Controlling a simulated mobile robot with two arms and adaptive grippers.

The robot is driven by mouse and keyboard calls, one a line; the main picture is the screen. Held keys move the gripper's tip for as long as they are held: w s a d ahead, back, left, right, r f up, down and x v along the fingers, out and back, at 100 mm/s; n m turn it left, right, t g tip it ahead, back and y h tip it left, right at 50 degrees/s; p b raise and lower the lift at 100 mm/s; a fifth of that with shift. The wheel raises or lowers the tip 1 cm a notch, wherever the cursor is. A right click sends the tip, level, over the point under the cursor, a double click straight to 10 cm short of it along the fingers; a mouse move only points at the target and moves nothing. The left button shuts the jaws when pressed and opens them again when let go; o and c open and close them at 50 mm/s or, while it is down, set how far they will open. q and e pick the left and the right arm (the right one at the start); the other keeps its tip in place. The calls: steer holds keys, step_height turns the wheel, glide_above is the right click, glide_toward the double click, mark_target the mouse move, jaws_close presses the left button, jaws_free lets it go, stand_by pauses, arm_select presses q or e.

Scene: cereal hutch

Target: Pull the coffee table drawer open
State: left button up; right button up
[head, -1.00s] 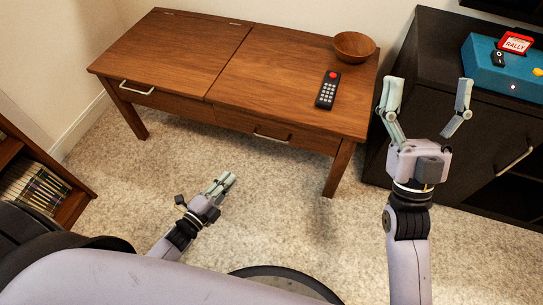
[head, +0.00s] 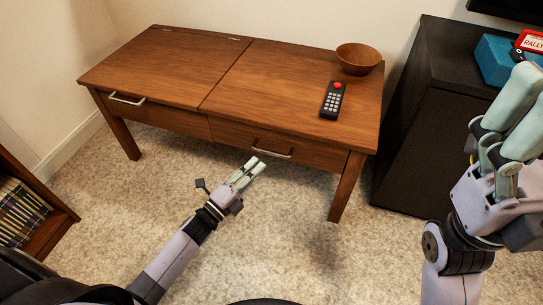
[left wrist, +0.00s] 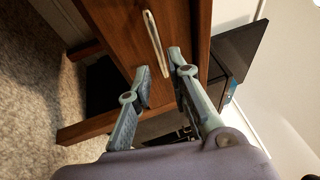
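The wooden coffee table (head: 180,75) has two front drawers, both flush with the frame. The right drawer (head: 315,155) has a pale bar handle (head: 272,153); the left drawer (head: 165,115) has a similar handle (head: 127,98). My left gripper (head: 255,166) is in front of the right drawer, its fingertips just below and left of the handle. In the left wrist view, its fingers (left wrist: 158,62) are apart with nothing between them, and the handle (left wrist: 156,42) lies just beyond the tips. My right gripper (head: 530,95) is at the right edge; its finger gap is unclear.
A remote (head: 332,100) and a wooden bowl (head: 358,60) stand on the tabletop. A dark cabinet (head: 435,100) with a blue box (head: 494,62) is at the right. A bookshelf (head: 45,235) is at lower left. The carpet before the table is clear.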

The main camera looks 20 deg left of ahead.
mark_target(271, 154)
arm_select(q)
steer(key=b+x, duration=0.1)
steer(key=x, duration=0.6)
steer(key=shift+w+b, duration=0.15)
steer(key=shift+b, duration=0.25)
steer(key=shift+c, duration=0.4)
jaws_close()
steer(key=shift+f, duration=0.1)
